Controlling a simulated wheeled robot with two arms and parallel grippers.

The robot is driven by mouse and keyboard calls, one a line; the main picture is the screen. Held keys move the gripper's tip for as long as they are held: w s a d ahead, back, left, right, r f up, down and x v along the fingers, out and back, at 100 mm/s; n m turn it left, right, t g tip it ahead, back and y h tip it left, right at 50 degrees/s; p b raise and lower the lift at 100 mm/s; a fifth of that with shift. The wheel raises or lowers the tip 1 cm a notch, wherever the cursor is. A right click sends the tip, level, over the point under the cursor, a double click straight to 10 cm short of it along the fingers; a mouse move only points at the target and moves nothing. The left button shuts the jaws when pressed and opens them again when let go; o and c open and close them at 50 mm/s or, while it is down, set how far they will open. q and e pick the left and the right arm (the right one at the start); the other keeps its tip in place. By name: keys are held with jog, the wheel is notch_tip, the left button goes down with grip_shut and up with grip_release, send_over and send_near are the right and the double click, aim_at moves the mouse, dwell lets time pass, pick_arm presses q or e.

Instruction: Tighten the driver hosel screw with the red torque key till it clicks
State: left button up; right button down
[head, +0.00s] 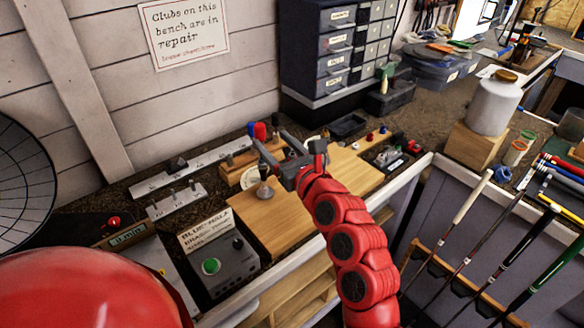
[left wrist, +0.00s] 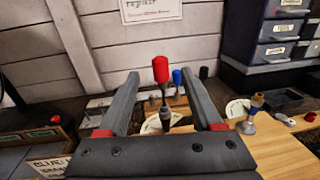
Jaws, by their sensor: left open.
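The red torque key (head: 260,131) stands upright, red handle up, in a wooden rack at the back of the bench. In the left wrist view, the red key (left wrist: 160,70) appears between my finger tips, with its dark shaft below. My left gripper (head: 271,141) is open, its fingers pointing toward the rack; I cannot tell whether they touch the key. The driver and its hosel screw cannot be made out. My right gripper is not in view.
A blue-handled tool (left wrist: 178,77) stands beside the key. A grey box with a green button (head: 211,266) is at front left. Drawers (head: 335,45) stand behind; clubs hang at right.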

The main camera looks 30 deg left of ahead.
pick_arm(q)
jog(key=b+v, duration=0.1)
jog(key=v, duration=0.6)
jog(key=shift+b, duration=0.3)
jog(key=shift+a, duration=0.1)
